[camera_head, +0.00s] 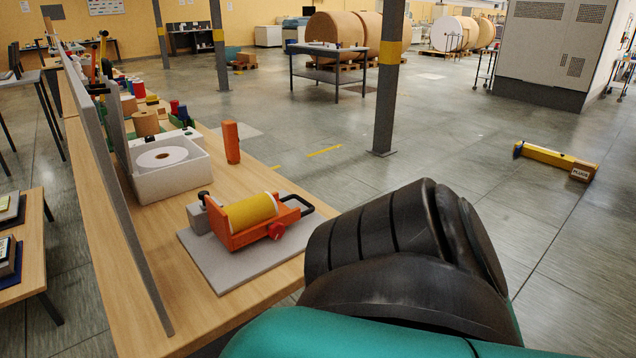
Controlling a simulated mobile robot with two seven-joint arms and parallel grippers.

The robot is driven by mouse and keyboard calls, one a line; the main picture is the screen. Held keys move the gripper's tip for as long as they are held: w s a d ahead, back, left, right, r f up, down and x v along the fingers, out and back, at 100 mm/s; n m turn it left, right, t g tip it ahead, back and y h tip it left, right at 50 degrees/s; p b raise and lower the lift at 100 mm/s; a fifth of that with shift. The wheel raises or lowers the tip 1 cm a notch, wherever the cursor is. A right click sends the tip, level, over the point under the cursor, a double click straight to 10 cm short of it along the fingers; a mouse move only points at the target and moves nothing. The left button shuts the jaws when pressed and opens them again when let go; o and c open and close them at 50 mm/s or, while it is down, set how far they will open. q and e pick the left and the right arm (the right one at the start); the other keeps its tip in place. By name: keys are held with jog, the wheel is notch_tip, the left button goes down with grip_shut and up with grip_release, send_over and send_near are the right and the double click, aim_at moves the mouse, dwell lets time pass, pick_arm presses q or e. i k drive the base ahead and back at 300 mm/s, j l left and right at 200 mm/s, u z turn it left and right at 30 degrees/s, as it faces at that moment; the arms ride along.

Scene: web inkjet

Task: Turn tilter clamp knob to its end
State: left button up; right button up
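An orange device that looks like the tilter (242,222) sits on a grey base plate (215,267) near the table's front end. It holds a yellow roll (249,211). A red knob (277,230) is on its near right side, and a small black knob (203,196) stands at its left end. A black loop handle (299,204) sticks out at the right. I cannot tell for certain which knob is the clamp knob. No gripper shows; a black and teal arm part of mine fills the lower right, beside the table end.
The wooden table (158,305) also bears a white box with a white roll (165,173), an orange cylinder (231,142) and several items farther back. A grey panel (118,190) runs along its left. Grey columns (387,80) stand on the floor, which is mostly open at right.

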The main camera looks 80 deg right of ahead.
aim_at(276, 229)
jog(key=i+j+z, duration=0.1)
jog(key=z, duration=0.35)
jog(key=i+j+z, duration=0.1)
jog(key=z, duration=0.35)
jog(key=i+j+z, duration=0.15)
jog(key=z, duration=0.3)
